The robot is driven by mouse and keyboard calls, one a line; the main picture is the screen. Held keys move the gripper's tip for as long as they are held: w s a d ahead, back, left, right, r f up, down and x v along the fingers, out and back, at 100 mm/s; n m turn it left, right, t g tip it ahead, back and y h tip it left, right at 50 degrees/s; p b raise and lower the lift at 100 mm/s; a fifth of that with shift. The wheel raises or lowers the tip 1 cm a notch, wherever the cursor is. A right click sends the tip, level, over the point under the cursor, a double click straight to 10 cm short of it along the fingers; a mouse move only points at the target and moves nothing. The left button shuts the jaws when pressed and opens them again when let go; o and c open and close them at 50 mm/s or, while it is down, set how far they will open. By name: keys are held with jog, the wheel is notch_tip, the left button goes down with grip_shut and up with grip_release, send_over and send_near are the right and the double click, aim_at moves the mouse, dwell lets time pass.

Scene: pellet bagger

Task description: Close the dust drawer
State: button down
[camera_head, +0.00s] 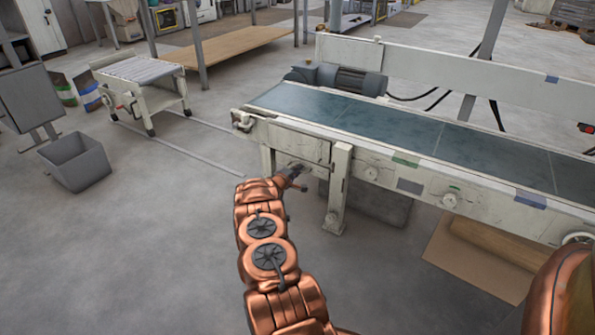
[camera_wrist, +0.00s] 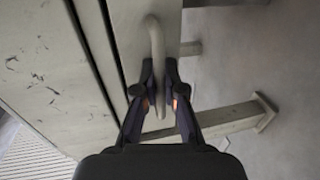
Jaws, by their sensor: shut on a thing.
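The dust drawer's pale, scuffed front (camera_wrist: 130,35) shows in the wrist view, with dark gaps along its left side. A light curved bar handle (camera_wrist: 156,38) stands out from it. My gripper (camera_wrist: 160,82) has its two dark fingers on either side of this handle and is shut on it. In the head view my gripper (camera_head: 298,174) is below the near left end of the conveyor frame, left of a pale leg. The drawer is hard to make out there, and how far it stands open cannot be told.
The conveyor (camera_head: 375,125) with a dark belt runs to the right above my gripper. Its pale leg (camera_head: 339,190) stands close on the right. A grey bin (camera_head: 75,160) and a small roller cart (camera_head: 142,85) are at the left. The floor between is clear.

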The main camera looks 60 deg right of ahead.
jog(key=c, duration=1.3)
grip_release()
jog(key=shift+d, duration=0.1)
jog(key=shift+o, duration=0.2)
jog(key=shift+r, duration=0.1)
jog(key=v, duration=1.2)
jog(key=shift+w, duration=0.1)
